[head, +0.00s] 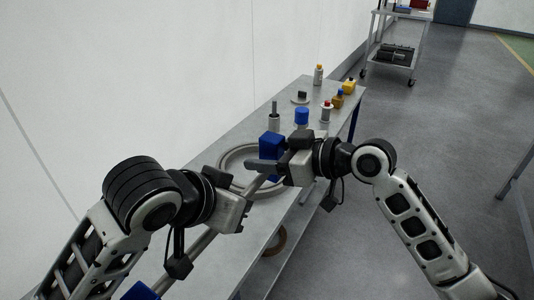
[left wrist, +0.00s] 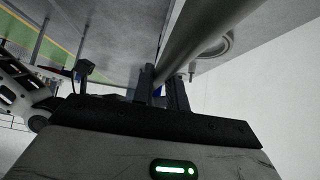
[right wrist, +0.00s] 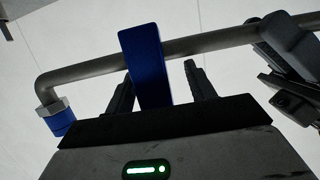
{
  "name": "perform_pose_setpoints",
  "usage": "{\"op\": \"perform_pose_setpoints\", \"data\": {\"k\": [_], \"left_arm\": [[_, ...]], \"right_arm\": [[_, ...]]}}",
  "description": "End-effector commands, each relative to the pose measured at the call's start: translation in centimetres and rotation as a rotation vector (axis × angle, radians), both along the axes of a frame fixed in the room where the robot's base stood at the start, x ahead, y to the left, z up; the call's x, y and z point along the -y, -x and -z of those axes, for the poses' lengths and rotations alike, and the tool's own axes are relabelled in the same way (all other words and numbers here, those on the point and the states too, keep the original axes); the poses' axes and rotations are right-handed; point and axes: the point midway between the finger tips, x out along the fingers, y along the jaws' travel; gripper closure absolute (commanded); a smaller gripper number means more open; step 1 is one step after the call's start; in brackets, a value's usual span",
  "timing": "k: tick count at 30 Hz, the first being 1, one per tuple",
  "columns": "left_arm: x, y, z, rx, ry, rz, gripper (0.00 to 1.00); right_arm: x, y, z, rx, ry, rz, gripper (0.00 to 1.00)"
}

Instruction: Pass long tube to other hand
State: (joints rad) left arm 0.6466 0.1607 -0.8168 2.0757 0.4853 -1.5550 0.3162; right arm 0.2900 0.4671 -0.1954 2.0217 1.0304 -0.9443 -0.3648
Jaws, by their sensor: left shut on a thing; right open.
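The long tube (head: 201,243) is grey and runs diagonally up from the lower left in the head view. My left gripper (head: 242,201) is shut on it; the tube also shows between the left fingers in the left wrist view (left wrist: 190,45). My right gripper (head: 268,167) is open at the tube's upper part, ahead of the left one. In the right wrist view, the tube (right wrist: 90,72) crosses beyond the open fingers, and a blue flat piece (right wrist: 145,65) shows between them. The tube bends at the left there, ending in a blue-capped fitting (right wrist: 57,118).
A grey table (head: 300,88) stands below the grippers, with a ring (head: 232,158), a blue-topped part (head: 301,117) and several small bottles towards its far end. A white wall runs along the left. A cart (head: 395,45) stands farther back; open floor lies at right.

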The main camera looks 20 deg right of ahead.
Motion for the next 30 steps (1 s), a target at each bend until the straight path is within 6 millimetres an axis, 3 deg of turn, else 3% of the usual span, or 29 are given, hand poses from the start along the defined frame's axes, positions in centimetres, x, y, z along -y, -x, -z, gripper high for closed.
{"op": "perform_pose_setpoints", "data": {"k": [9, 11, 15, 17, 18, 20, 21, 30], "left_arm": [[0.05, -0.02, -0.18, 0.004, 0.003, 0.001, 1.0], [0.04, -0.03, -0.18, 0.004, 0.003, 0.001, 1.0], [0.04, -0.05, -0.18, 0.003, 0.004, 0.0, 1.0], [0.04, -0.08, -0.18, 0.005, 0.004, -0.001, 1.0], [0.03, -0.09, -0.18, 0.005, 0.004, -0.001, 0.8], [0.03, -0.1, -0.17, 0.004, 0.003, -0.001, 0.63], [0.02, -0.09, -0.16, 0.004, 0.003, -0.001, 0.6], [-0.1, 0.06, -0.23, 0.001, 0.001, 0.0, 0.6]], "right_arm": [[-0.25, -0.18, 0.1, 0.0, 0.0, -0.001, 0.45], [-0.24, -0.18, 0.1, 0.0, 0.0, -0.001, 0.59], [-0.3, -0.12, 0.08, -0.001, -0.001, -0.003, 0.98], [-0.38, -0.06, 0.08, -0.001, -0.001, -0.006, 1.0], [-0.44, -0.05, -0.1, 0.001, -0.006, -0.006, 1.0], [-0.47, -0.03, -0.08, 0.0, -0.007, -0.007, 1.0], [-0.45, -0.05, -0.08, 0.001, -0.006, -0.006, 1.0], [-0.28, -0.15, -0.08, 0.002, -0.005, -0.001, 1.0]]}}
